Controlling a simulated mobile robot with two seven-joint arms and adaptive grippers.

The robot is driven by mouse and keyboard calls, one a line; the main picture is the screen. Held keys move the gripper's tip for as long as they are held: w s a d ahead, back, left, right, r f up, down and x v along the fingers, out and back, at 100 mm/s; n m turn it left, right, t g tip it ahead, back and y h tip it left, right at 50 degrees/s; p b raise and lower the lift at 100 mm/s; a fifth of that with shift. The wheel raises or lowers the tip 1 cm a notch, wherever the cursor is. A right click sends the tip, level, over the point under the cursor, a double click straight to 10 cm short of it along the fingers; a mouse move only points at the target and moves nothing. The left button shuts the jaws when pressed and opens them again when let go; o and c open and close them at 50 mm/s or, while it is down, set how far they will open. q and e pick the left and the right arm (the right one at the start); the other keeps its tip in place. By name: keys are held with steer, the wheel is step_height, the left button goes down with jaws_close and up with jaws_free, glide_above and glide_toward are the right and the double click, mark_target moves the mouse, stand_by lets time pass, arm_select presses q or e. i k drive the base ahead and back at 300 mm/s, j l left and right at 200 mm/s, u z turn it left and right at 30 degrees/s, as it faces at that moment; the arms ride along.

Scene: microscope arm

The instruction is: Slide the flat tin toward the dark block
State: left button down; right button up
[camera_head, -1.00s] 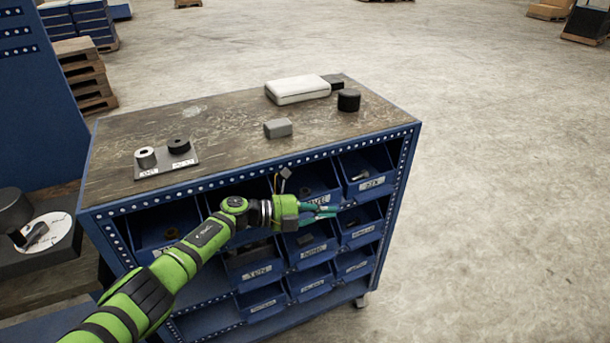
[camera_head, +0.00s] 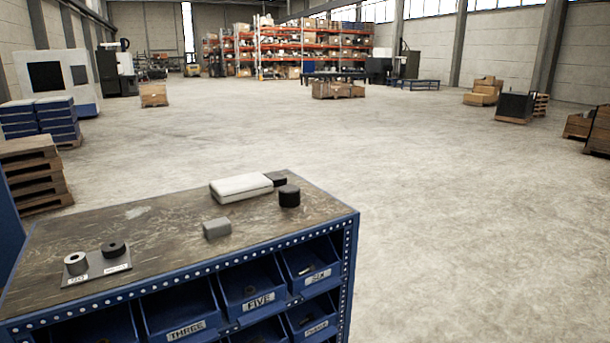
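A flat white tin (camera_head: 241,188) with rounded edges lies near the back edge of the worn bench top (camera_head: 170,225). A small dark block (camera_head: 279,179) sits right behind its right end and is partly hidden by a black cylinder (camera_head: 289,197) standing in front. I cannot tell whether the tin and dark block touch. Neither of my grippers is in view.
A small grey block (camera_head: 216,228) lies in front of the tin. A labelled plate (camera_head: 97,267) at the front left holds a light ring (camera_head: 76,263) and a dark ring (camera_head: 113,248). Blue bins (camera_head: 181,306) fill the bench front. The bench top's left half is mostly clear.

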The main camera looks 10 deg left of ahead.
mark_target(231, 189)
steer(key=i+l+z, duration=0.35)
steer(key=i, duration=0.2)
steer(key=i+l+z, duration=0.1)
steer(key=i+z, duration=0.3)
steer(key=i+j+z, duration=0.1)
steer(key=i+z, duration=0.25)
steer(key=i, duration=0.35)
